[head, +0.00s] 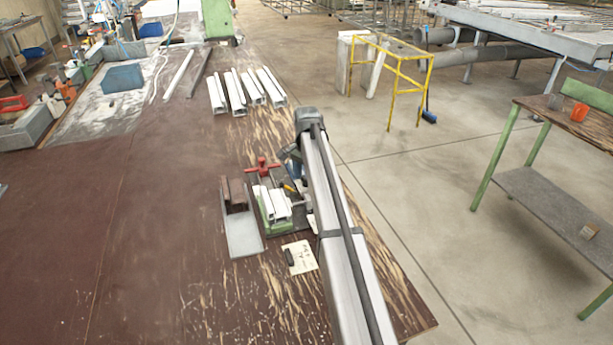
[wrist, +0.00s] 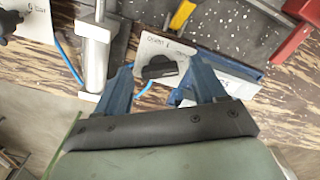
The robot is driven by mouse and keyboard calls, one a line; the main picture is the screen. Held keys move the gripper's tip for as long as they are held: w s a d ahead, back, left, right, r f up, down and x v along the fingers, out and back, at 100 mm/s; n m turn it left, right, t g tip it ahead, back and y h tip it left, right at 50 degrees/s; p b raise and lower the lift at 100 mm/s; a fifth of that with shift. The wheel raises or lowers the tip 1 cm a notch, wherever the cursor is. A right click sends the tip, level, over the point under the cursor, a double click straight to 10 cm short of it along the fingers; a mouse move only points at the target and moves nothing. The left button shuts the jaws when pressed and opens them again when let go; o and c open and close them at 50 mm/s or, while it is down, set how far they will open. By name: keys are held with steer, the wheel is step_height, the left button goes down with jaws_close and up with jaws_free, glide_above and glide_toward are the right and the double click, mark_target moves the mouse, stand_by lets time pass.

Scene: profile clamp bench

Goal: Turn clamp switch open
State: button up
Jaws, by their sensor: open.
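In the wrist view a black switch knob (wrist: 160,68) sits on a white plate (wrist: 146,50) whose lettering seems to begin with "Open". My gripper (wrist: 161,63) has two blue fingers spread wide, with the knob between them in the picture. I see no contact, and the height gap cannot be told. In the head view my gripper (head: 294,165) is mostly hidden by my arm, as is this switch. The clamp fixture (head: 270,212), with a green base and white profiles, stands just left of my arm.
A second white plate with a black knob (head: 291,258) lies nearer on the bench; it also shows in the wrist view (wrist: 10,22). A silver cylinder (wrist: 95,48) stands beside my left finger. A red clamp handle (head: 263,166) stands behind the fixture.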

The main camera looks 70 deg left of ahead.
steer(key=shift+c, duration=0.5)
steer(key=c, duration=1)
steer(key=shift+o, duration=0.2)
steer(key=shift+n, duration=0.4)
steer(key=n, duration=0.5)
steer(key=shift+n, duration=0.4)
steer(key=n, duration=0.5)
steer(key=shift+n, duration=0.3)
steer(key=o, duration=1.1)
steer(key=shift+c, duration=0.2)
